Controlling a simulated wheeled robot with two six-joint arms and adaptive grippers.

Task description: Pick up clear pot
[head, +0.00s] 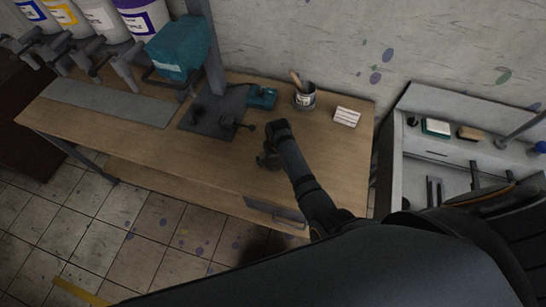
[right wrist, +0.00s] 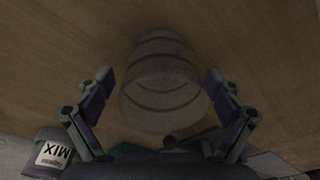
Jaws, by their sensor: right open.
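The clear pot (right wrist: 160,82) is a see-through, ribbed round vessel over the wooden table in the right wrist view. It lies between the two spread fingers of my right gripper (right wrist: 160,88), with a visible gap on each side. In the head view, my right gripper (head: 268,158) is low over the table's front part, and I cannot make out the pot there. The right gripper is open and holds nothing. My left gripper is not in view.
A MIX can (head: 305,99) with a brush handle stands behind my right gripper; it also shows in the right wrist view (right wrist: 48,155). A white block (head: 347,117), a teal device (head: 262,98) and a teal-topped machine (head: 180,48) are on the wooden table (head: 150,140). A sink unit (head: 398,165) stands right.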

